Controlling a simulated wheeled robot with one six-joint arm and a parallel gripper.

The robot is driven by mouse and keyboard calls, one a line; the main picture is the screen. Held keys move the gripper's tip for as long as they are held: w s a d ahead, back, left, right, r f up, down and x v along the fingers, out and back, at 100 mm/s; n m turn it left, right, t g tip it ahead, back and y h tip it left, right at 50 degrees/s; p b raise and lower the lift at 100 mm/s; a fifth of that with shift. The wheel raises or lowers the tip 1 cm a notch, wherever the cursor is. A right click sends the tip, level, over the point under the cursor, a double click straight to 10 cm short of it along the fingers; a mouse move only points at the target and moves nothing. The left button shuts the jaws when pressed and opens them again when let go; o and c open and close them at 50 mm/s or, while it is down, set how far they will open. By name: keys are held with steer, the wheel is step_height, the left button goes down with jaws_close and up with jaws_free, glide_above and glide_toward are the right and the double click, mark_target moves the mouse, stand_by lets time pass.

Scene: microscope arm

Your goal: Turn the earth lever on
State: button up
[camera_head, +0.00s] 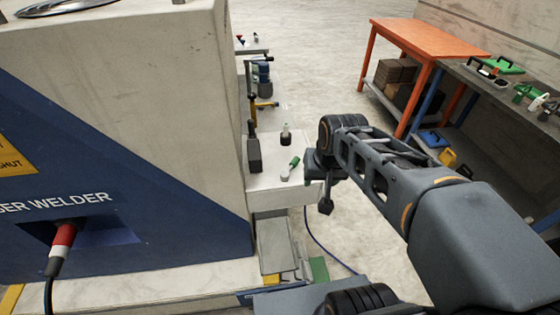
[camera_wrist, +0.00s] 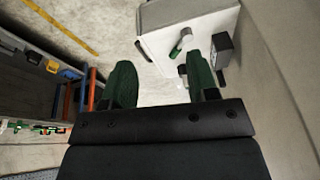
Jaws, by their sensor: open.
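A small lever with a green handle and a pale round end (camera_head: 292,164), which I take for the earth lever, sits on top of a white box (camera_head: 272,181) beside the welder. It also shows in the wrist view (camera_wrist: 176,50), ahead of and between my fingers. My gripper (camera_wrist: 160,72) is open, its two dark green fingers spread with nothing between them. In the head view my gripper (camera_head: 322,195) hangs just right of the white box, apart from the lever; its fingers are partly hidden by my wrist.
A dark upright block (camera_head: 254,152) and a small bottle-like piece (camera_head: 286,136) stand on the same box. The large welder cabinet (camera_head: 130,130) fills the left. An orange table (camera_head: 430,38) and a tool-covered bench (camera_head: 500,85) are at right. Open floor lies between.

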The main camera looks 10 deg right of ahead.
steer(key=w+f+m+g, duration=0.1)
steer(key=w+m, duration=0.3)
steer(key=w, duration=1)
steer(key=m+y, duration=0.1)
steer(key=m, duration=0.1)
glide_toward(293, 163)
steer(key=shift+g, duration=0.4)
steer(key=f, duration=0.3)
steer(key=w+f, duration=0.1)
steer(key=f, duration=0.2)
steer(key=a+f, duration=0.1)
steer(key=f, duration=0.3)
steer(key=shift+w, duration=0.4)
steer(key=shift+r, duration=0.1)
jaws_close()
